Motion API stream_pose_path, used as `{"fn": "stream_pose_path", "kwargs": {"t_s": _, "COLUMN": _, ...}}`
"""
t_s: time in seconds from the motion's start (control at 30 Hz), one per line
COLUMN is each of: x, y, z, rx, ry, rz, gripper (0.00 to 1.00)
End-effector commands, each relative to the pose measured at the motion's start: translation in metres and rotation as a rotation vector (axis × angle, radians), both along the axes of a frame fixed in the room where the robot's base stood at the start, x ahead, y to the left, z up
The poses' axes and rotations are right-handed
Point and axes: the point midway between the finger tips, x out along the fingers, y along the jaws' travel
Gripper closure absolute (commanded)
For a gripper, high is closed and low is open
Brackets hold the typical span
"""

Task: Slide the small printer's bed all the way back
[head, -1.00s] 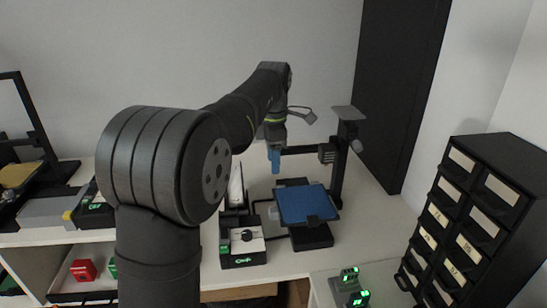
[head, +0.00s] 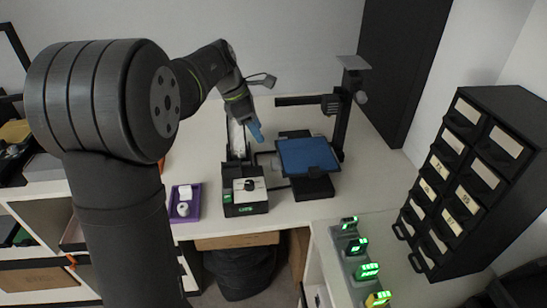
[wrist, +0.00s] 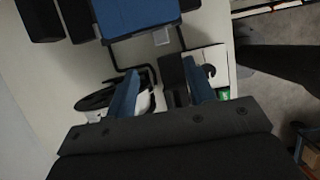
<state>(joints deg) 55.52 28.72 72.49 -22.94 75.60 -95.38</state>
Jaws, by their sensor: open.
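The small printer stands on the white desk, with a black upright and arm (head: 345,105) and a flat blue bed (head: 308,155) over a dark base (head: 313,188). The bed sits toward the front of the base, and some of the base shows behind it. My gripper (head: 258,134) has blue fingers and hangs left of the bed, apart from it and tilted. In the wrist view my gripper (wrist: 161,67) is open with nothing held between its fingers. The blue bed (wrist: 135,14) is cut off by the top edge there, beyond the fingertips.
A black and white device with a green display (head: 245,190) stands left of the printer, near the desk's front edge. A purple tray (head: 185,203) is farther left. A black drawer cabinet (head: 470,175) and several green-lit devices (head: 360,250) are at the right. Desk behind the printer looks clear.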

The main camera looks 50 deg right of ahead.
Motion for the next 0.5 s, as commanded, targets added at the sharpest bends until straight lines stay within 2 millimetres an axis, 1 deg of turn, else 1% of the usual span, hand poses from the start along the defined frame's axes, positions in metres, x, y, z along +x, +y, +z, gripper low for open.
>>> {"fn": "stream_pose_path", "kwargs": {"t_s": 0.03, "x": -0.005, "y": -0.003, "z": -0.012, "rx": 0.004, "ry": 0.003, "rz": -0.002, "gripper": 0.51}}
{"fn": "stream_pose_path", "kwargs": {"t_s": 0.3, "x": -0.021, "y": -0.019, "z": -0.067, "rx": 0.005, "ry": 0.002, "rz": -0.002, "gripper": 0.51}}
{"fn": "stream_pose_path", "kwargs": {"t_s": 0.5, "x": -0.029, "y": -0.028, "z": -0.098, "rx": 0.003, "ry": 0.001, "rz": -0.001, "gripper": 0.51}}
